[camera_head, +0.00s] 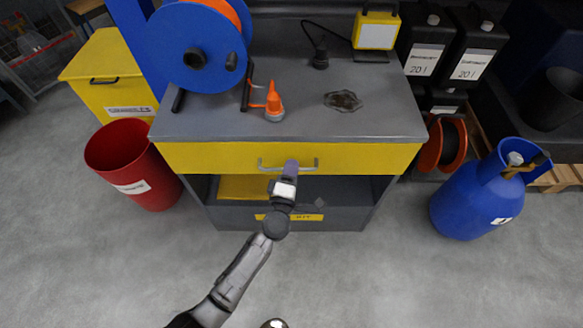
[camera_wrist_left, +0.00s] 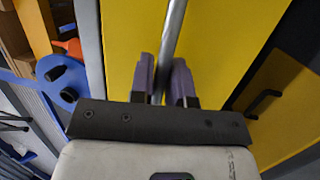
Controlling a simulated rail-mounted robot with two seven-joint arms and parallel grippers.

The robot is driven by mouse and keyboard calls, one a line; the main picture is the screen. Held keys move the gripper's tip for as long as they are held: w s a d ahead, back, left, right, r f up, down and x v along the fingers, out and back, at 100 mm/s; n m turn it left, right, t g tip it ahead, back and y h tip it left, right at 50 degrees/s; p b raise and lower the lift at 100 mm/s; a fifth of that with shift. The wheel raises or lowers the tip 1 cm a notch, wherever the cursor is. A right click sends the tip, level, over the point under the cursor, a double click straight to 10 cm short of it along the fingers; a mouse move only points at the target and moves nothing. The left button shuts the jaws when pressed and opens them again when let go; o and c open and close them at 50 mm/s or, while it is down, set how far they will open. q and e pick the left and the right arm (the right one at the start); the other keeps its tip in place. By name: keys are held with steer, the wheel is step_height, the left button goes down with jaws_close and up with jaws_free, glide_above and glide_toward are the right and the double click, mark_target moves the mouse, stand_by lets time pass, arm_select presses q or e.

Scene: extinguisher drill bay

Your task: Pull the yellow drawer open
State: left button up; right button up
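The yellow drawer (camera_head: 375,158) is the wide front under the grey bench top, and it looks closed. Its grey bar handle (camera_head: 306,163) runs across the middle. My left gripper (camera_head: 290,172) reaches up from below to the handle. In the left wrist view the handle (camera_wrist_left: 174,22) runs between the two purple fingers (camera_wrist_left: 163,78), one on each side and close against it, so the gripper looks shut on it. The drawer front (camera_wrist_left: 225,45) fills the view behind the fingers. My right gripper is not in view.
On the bench top (camera_head: 210,125) are a blue reel (camera_head: 185,50), an orange nozzle (camera_head: 274,104), a dark stain and a yellow lamp (camera_head: 376,30). A red bin (camera_head: 135,170) stands left, a blue cylinder (camera_head: 465,208) right.

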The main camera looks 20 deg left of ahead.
arm_select(q)
jaws_close()
steer(key=shift+s, duration=0.15)
steer(key=s+d+p, duration=0.2)
steer(key=s+d, duration=0.1)
steer(key=s, duration=0.7)
steer(key=s+d+p, duration=0.2)
steer(key=s+d, duration=0.2)
steer(key=s, duration=0.6)
steer(key=s+d+p, duration=0.3)
steer(key=s+d, duration=0.1)
steer(key=s, duration=0.6)
steer(key=shift+s, duration=0.15)
steer(key=shift+d, duration=0.1)
steer(key=shift+o, duration=2.2)
jaws_free()
